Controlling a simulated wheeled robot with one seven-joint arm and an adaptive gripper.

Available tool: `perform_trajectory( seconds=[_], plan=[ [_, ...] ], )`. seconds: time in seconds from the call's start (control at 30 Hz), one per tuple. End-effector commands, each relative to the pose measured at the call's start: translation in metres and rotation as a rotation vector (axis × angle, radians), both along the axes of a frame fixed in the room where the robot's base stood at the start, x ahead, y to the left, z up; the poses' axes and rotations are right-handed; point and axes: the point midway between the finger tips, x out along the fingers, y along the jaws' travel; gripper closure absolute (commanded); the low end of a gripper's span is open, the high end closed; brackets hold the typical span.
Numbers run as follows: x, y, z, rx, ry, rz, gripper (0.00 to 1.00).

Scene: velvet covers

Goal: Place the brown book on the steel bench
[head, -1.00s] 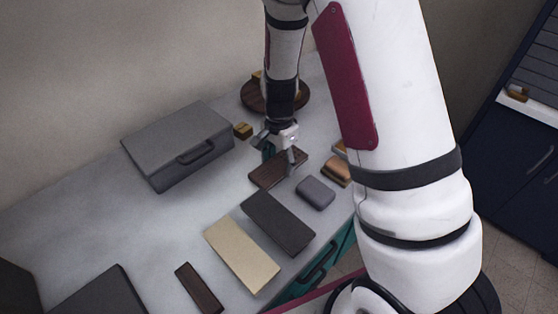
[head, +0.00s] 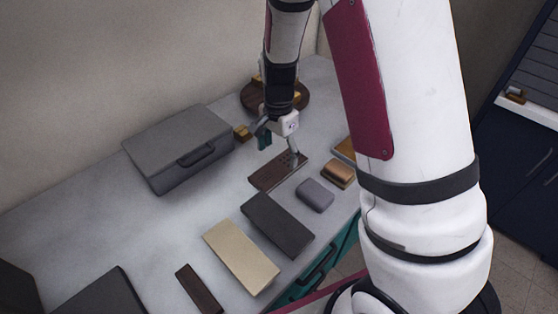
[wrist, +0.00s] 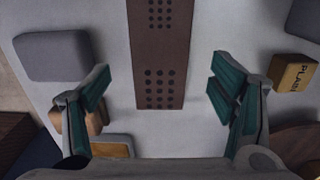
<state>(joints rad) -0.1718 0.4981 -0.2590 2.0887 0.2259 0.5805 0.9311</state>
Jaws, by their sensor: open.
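A flat brown oblong with rows of dark dots (head: 276,172) lies on the pale grey bench top (head: 100,215). It also shows in the wrist view (wrist: 160,50), lying lengthwise between the finger lines. A second dark brown slab (head: 199,289) lies at the near edge. I cannot tell for sure which of the two is the brown book. My gripper (head: 280,149) is above the dotted oblong, fingers spread and empty. In the wrist view my gripper (wrist: 160,88) has one teal-padded finger to each side of the oblong, apart from it.
A grey case (head: 180,145) stands at the back left. A dark grey slab (head: 277,223), a cream slab (head: 240,256), a grey rounded block (head: 315,195) and a tan-brown block (head: 338,173) lie nearby. A round wooden board (head: 292,98) is behind. The bench's left part is mostly clear.

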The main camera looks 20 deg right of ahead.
Motion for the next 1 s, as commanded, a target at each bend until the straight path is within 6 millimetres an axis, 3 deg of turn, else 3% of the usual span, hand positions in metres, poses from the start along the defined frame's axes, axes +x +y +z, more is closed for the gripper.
perform_trajectory(
  seconds=[0.2,0.57,0.77,1.0],
  plan=[
    [0.001,0.000,0.045,0.000,-0.003,0.002,0.22],
    [-0.004,0.001,0.082,0.008,-0.010,0.024,0.22],
    [-0.039,0.008,0.133,0.046,-0.062,0.200,0.22],
    [-0.108,0.015,0.193,0.049,-0.150,0.514,0.22]
  ],
)
